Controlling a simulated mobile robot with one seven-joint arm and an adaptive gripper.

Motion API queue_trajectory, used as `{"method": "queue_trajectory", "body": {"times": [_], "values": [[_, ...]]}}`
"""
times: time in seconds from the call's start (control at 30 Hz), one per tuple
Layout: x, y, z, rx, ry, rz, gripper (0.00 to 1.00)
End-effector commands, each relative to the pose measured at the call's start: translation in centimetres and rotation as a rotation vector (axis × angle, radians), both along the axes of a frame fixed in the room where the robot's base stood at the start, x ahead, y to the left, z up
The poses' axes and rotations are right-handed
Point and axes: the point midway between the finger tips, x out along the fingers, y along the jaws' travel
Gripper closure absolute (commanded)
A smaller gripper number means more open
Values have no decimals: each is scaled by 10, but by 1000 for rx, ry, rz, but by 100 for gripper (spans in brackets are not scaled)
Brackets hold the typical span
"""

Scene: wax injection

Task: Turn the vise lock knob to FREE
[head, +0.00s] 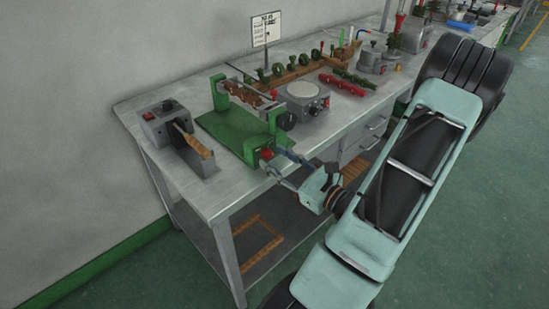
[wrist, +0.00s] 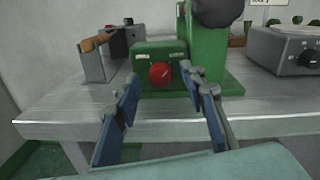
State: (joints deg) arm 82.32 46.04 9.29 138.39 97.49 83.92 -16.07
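The green vise (head: 232,135) stands at the near edge of the bench. Its red lock knob (wrist: 160,74) sits on the front of a green block, which also shows in the wrist view (wrist: 147,54). Two small pale labels are above the knob, too small to read, and I cannot tell the knob's setting. The knob also shows in the head view (head: 267,154). My gripper (wrist: 162,78) is open, with blue pads either side of the knob in the picture. It looks close in front of the knob; I see no contact. The gripper also shows in the head view (head: 284,164).
A grey device with a wooden-handled tool (head: 194,141) stands left of the vise. A grey hot-plate-like unit (head: 301,99) stands to the right. The bench top (head: 178,177) is bare at its near left corner. Several small items stand farther back.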

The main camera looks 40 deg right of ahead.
Motion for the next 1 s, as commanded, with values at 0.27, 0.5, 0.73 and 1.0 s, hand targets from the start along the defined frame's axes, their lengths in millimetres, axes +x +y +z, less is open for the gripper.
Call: {"method": "queue_trajectory", "body": {"times": [0.27, 0.5, 0.73, 1.0], "values": [[10, 1, 0, 0, 0, -1, 62], [9, 1, 0, 0, 0, -1, 73], [9, 1, 0, 0, 0, -1, 98], [9, 1, -1, -16, -1, 0, 100]]}}
